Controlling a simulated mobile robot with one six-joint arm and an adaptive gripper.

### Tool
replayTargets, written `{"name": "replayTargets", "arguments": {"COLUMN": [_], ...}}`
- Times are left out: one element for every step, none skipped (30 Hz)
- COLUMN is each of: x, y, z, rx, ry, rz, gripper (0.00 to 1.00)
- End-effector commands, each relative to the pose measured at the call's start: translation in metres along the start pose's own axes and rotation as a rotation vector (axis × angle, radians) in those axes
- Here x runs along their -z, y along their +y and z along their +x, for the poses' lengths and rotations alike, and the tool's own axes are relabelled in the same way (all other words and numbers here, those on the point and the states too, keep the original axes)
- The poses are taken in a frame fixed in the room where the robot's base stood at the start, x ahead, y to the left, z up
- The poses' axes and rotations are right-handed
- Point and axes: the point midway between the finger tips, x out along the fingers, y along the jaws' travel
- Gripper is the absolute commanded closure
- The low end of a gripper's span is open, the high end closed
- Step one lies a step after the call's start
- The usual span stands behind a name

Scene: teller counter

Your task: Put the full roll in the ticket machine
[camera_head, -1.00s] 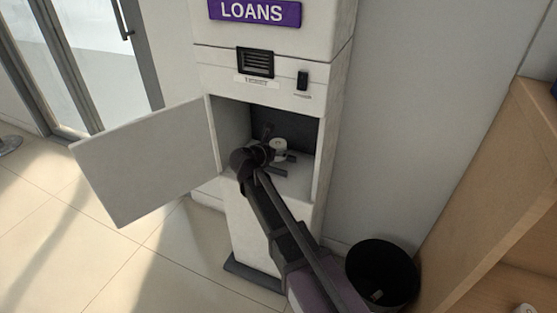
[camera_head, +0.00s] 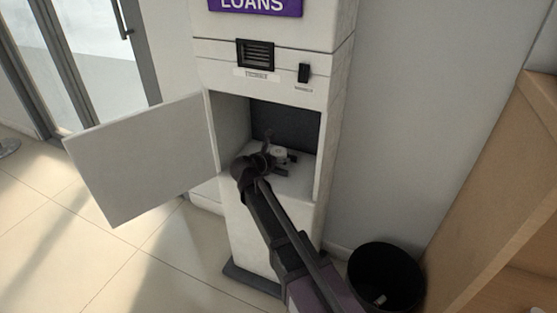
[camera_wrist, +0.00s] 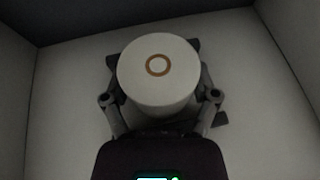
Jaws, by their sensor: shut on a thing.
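The ticket machine (camera_head: 275,222) is a white upright cabinet with its door (camera_head: 145,158) swung open to the left. My gripper (camera_head: 277,161) is inside the open compartment, shut on the full roll (camera_head: 279,152). In the wrist view the thick white roll (camera_wrist: 158,92) stands with its end face towards the camera and shows a brown core ring. The gripper's fingers (camera_wrist: 160,98) press on its left and right sides. The roll is low over the pale compartment floor (camera_wrist: 262,120); I cannot tell whether it touches it. What lies beneath and behind the roll is hidden.
A black bin (camera_head: 385,278) with a small pale thing inside stands on the floor at the right. A wooden counter (camera_head: 490,190) is at the far right. The compartment's side walls (camera_wrist: 292,50) stand close around my gripper.

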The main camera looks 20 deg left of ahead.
Motion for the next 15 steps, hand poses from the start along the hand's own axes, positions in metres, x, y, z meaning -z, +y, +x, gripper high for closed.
{"name": "replayTargets", "arguments": {"x": [-0.0005, -0.0006, -0.0006, -0.0006, -0.0005, 0.0001, 0.0008, 0.0016, 0.0026, 0.0032, 0.0025, 0.0021, 0.0020, 0.0020, 0.0020], "y": [-0.0001, -0.0001, -0.0002, -0.0002, -0.0003, -0.0003, -0.0003, -0.0003, -0.0004, -0.0004, -0.0004, -0.0004, -0.0005, -0.0005, -0.0006], "z": [-0.0001, -0.0001, 0.0000, 0.0000, 0.0001, 0.0003, 0.0007, 0.0010, 0.0015, 0.0018, 0.0015, 0.0014, 0.0014, 0.0014, 0.0014], "rx": [0.000, 0.000, 0.000, 0.000, 0.000, 0.000, 0.000, 0.001, 0.001, 0.001, 0.001, 0.001, 0.001, 0.001, 0.001], "ry": [0.000, 0.000, 0.000, 0.000, 0.000, 0.000, 0.000, 0.000, 0.000, 0.000, 0.000, 0.000, 0.000, 0.000, 0.000], "rz": [0.000, 0.000, 0.000, 0.000, 0.000, 0.000, 0.000, 0.000, 0.000, 0.000, 0.000, 0.000, 0.000, 0.000, 0.000], "gripper": [0.75, 0.75, 0.75, 0.75, 0.75, 0.75, 0.75, 0.75, 0.75, 0.75, 0.17, 0.05, 0.00, 0.00, 0.00]}}
